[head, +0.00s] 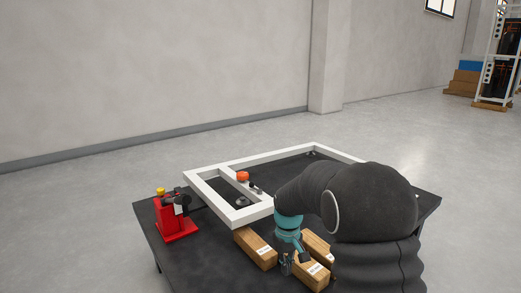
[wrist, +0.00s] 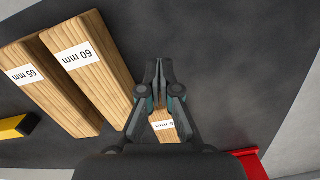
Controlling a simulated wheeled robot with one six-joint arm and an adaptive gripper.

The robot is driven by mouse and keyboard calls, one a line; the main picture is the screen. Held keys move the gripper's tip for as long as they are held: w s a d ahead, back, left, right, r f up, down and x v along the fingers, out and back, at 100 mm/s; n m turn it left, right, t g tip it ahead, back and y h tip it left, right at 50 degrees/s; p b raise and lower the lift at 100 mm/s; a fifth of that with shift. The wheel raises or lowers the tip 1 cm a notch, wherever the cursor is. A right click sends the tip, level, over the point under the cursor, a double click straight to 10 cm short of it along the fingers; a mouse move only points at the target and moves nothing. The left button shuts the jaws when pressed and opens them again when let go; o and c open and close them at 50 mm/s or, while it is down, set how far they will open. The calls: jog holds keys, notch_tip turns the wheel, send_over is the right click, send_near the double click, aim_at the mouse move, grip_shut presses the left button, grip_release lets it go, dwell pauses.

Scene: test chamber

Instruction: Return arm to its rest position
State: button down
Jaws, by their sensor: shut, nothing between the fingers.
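My gripper (head: 286,266) is low over the front of the dark table (head: 165,250), among the wooden blocks. In the wrist view my gripper (wrist: 159,72) has its fingers together, with nothing between them. A block marked 60 mm (wrist: 95,75) and a block marked 65 mm (wrist: 45,90) lie to its left. A third wooden block (wrist: 163,125) is partly hidden behind the fingers, and its label is mostly covered. My dark, padded arm hides the right part of the table in the head view.
A white frame (head: 215,205) lies across the table behind the blocks, with an orange part (head: 243,176) at its crossbar. A red stand (head: 172,222) with a yellow top is at the table's left. A yellow-ended object (wrist: 18,127) shows at the wrist view's left edge. Open floor surrounds the table.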

jog(key=s+d+r+m+t, duration=0.1)
jog(key=s+d+r+t, duration=0.1)
jog(key=s+r, duration=0.3)
jog(key=s+d+r+m+t, duration=0.2)
jog(key=s+r, duration=0.4)
jog(key=s, duration=0.8)
jog(key=s+d+r+m+t, duration=0.1)
jog(key=s+d+r+t, duration=0.1)
jog(key=s+r, duration=0.4)
jog(key=shift+s+d+r+m, duration=0.3)
jog(key=shift+s+d, duration=0.6)
jog(key=shift+s, duration=1.35)
